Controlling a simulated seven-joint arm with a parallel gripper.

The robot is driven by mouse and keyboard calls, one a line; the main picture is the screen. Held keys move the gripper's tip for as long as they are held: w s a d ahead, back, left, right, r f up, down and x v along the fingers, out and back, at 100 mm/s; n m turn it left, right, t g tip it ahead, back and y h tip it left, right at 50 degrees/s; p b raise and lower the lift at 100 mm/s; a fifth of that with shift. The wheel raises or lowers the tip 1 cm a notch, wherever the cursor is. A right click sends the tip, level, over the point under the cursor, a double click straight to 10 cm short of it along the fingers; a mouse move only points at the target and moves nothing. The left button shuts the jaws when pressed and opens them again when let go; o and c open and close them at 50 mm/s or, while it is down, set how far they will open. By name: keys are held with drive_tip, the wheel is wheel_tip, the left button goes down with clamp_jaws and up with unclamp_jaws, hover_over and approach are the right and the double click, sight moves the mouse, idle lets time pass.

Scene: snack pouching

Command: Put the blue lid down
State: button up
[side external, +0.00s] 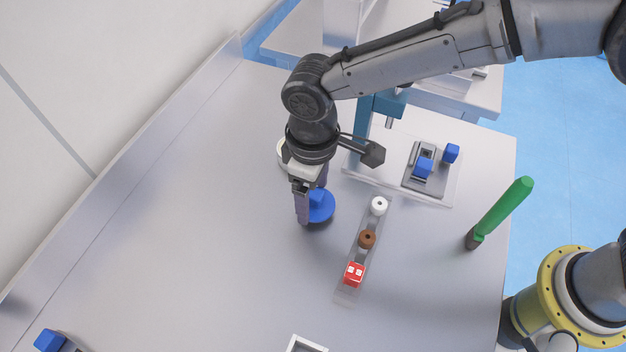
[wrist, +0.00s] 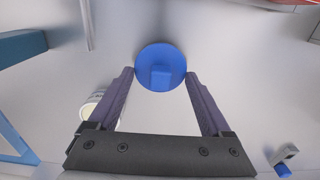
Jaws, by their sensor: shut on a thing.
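The blue lid (side external: 322,208) is a round disc with a raised block-like knob. My gripper (side external: 311,203) points down over the middle of the table and is shut on the lid. In the wrist view the lid (wrist: 160,57) sits between the fingertips of my gripper (wrist: 159,77), which meet its rim on both sides. The lid looks level and low, near the table surface. I cannot tell whether it touches the table.
A white container (side external: 281,152) stands behind my gripper, partly hidden; it also shows in the wrist view (wrist: 89,108).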

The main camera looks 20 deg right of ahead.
drive_tip(key=shift+f, duration=0.45)
drive_tip(key=shift+f, duration=0.6)
drive_tip(key=o, duration=1.1)
